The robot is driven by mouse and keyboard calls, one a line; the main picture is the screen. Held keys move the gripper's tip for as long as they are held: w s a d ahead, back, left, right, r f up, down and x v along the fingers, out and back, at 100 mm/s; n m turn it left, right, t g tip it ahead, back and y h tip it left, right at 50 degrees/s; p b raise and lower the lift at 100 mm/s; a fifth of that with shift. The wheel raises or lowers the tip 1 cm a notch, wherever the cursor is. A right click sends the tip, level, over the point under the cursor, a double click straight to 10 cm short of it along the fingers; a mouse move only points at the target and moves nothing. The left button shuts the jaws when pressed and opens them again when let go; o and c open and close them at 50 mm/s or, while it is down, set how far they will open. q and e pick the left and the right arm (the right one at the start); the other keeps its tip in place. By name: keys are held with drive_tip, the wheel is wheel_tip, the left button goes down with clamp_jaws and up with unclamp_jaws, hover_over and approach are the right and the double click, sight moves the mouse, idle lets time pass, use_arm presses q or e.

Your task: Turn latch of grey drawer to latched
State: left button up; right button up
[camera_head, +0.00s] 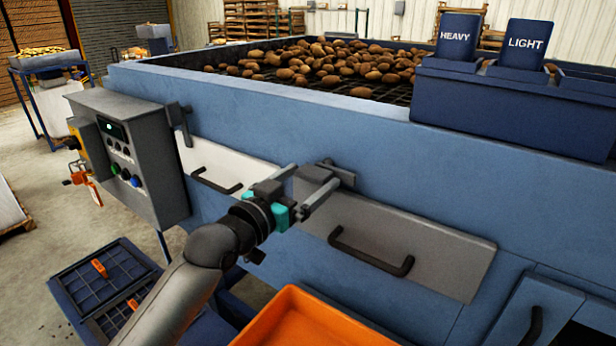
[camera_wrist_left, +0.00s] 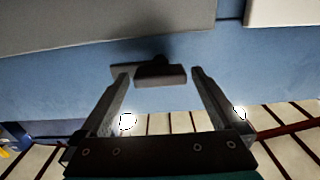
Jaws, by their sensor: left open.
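The grey drawer (camera_head: 405,248) is a flat grey panel with a black bar handle (camera_head: 370,252) in the blue side of the grader. Its dark grey latch (camera_head: 345,175) is at the panel's upper left corner, partly hidden by my gripper in the head view. My left gripper (camera_head: 312,184) is open in front of the latch. In the left wrist view the latch (camera_wrist_left: 160,75) shows as a short dark bar between the two separated fingertips. The bar lies roughly crosswise between them; I cannot tell whether a finger touches it. My right gripper is not in view.
A white drawer (camera_head: 222,163) with its own latch (camera_head: 183,125) is to the left. A grey control box (camera_head: 135,155) sticks out beyond it. An orange bin (camera_head: 300,322) stands below my arm. HEAVY (camera_head: 455,38) and LIGHT (camera_head: 525,44) signs stand above, near potatoes (camera_head: 320,65).

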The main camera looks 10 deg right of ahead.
use_arm(q)
drive_tip(key=shift+w+d, duration=0.15)
drive_tip(key=shift+d, duration=0.05)
drive_tip(key=shift+c, duration=0.2)
clamp_jaws()
idle(0.6)
